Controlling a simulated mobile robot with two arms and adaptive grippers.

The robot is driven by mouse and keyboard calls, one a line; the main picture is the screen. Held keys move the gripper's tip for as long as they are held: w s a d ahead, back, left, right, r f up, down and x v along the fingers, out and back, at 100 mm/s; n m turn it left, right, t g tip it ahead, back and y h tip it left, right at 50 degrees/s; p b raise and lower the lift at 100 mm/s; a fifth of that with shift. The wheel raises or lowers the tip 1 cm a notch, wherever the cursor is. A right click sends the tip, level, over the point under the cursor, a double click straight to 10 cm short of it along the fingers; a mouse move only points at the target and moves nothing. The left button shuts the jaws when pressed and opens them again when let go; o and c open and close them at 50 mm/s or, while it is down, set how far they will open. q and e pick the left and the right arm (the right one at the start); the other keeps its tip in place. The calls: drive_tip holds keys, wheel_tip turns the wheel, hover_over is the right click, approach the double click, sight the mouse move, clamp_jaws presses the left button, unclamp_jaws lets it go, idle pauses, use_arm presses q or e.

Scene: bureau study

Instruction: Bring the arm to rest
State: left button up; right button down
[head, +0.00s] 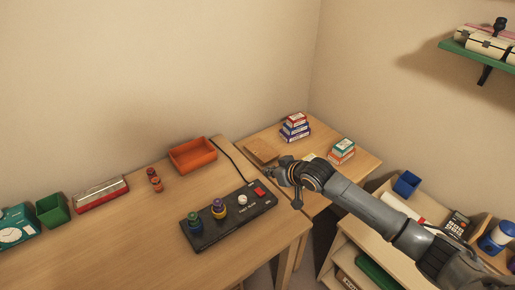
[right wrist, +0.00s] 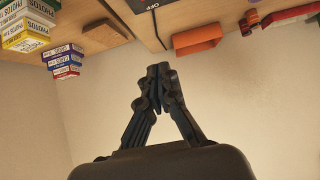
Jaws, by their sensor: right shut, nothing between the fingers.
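My right arm (head: 385,215) reaches in from the lower right of the head view. Its gripper (head: 272,162) is over the gap between the desk and the small side table, near a brown flat item (head: 262,151). In the right wrist view the gripper (right wrist: 157,72) is shut and its fingertips meet with nothing between them. The wrist view is upside down, with the tables along its top edge. My left gripper shows in neither view.
The desk bears a black switch panel (head: 205,240) and an orange tray (head: 193,155). Stacked boxes (head: 295,127) and smaller boxes (head: 342,151) stand on the side table (head: 358,168). A low shelf unit with a blue cup (head: 406,184) is at the right.

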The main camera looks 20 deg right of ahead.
drive_tip(key=s+a+f+g, duration=0.1)
drive_tip(key=s+a+f, duration=0.25)
drive_tip(key=s, duration=0.45)
drive_tip(key=s+a+f+g, duration=0.2)
drive_tip(key=s+a, duration=0.2)
drive_tip(key=s, duration=0.4)
drive_tip(key=s+d+m+g+h, duration=0.1)
drive_tip(key=s+d+g+h, duration=0.15)
drive_tip(key=s, duration=0.85)
drive_tip(key=s+d+m+g+h, duration=0.1)
drive_tip(key=s+d, duration=0.3)
drive_tip(key=s, duration=0.6)
wheel_tip(320, 180, down, 25)
drive_tip(key=s+g, duration=0.1)
drive_tip(key=s+d+f+g, duration=0.1)
drive_tip(key=s+d+f, duration=0.1)
drive_tip(key=s+f, duration=1.5)
drive_tip(key=shift+d+f, duration=0.2)
drive_tip(key=shift+d, duration=0.1)
